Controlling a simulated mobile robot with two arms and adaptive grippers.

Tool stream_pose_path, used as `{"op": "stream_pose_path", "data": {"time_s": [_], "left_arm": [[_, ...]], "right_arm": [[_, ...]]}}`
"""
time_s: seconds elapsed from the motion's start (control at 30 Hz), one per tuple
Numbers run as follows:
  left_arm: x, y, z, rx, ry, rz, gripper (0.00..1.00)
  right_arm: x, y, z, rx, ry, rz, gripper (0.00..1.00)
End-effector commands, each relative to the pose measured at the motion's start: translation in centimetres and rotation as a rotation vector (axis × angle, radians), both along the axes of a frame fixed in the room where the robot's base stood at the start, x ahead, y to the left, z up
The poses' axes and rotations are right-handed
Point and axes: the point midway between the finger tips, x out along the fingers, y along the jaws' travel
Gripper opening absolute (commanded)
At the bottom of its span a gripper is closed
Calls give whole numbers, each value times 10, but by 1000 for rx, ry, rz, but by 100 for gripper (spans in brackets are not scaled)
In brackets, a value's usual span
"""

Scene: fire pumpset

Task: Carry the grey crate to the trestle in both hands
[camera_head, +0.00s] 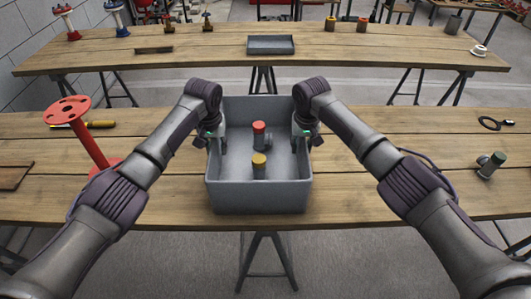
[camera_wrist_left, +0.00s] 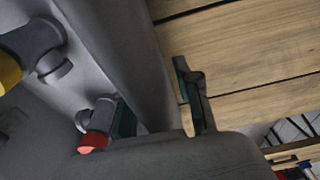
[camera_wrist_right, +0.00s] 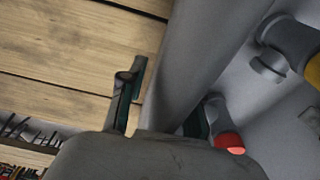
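The grey crate (camera_head: 258,198) stands on the near wooden table (camera_head: 350,190), at its middle. A red-capped grey fitting (camera_head: 260,134) and a yellow-capped one (camera_head: 259,166) stand inside it. My left gripper (camera_head: 209,140) is at the crate's left wall, and my right gripper (camera_head: 305,138) is at its right wall. In the left wrist view the left fingers (camera_wrist_left: 158,108) straddle the wall, one inside and one outside, with a gap at the outer finger. The right fingers (camera_wrist_right: 160,108) straddle the other wall likewise. A far wooden trestle table (camera_head: 190,58) stands behind.
A red flanged pipe (camera_head: 88,140) and a yellow-handled tool (camera_head: 98,124) are left on the near table. A dark tray (camera_head: 271,45) sits mid far table. A floor gap separates the tables.

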Motion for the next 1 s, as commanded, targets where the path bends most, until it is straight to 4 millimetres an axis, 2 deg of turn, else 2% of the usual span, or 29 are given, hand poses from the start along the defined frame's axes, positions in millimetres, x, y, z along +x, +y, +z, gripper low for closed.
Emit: {"op": "stream_pose_path", "data": {"time_s": [0.17,0.5,0.6,0.7,0.87,1.0], "left_arm": [[-1,-1,15,-2,-4,-2,33],[-12,0,85,-1,-5,-1,33],[-15,0,100,0,-3,0,33],[-17,0,112,0,-2,1,33],[-18,0,119,0,-1,1,33],[-18,0,119,0,-1,1,33]], "right_arm": [[0,1,0,1,0,1,33],[0,1,0,1,0,1,33],[0,1,0,1,0,1,33],[0,1,0,1,0,1,33],[0,1,4,2,-1,1,33],[-2,1,24,2,-4,3,33]]}}
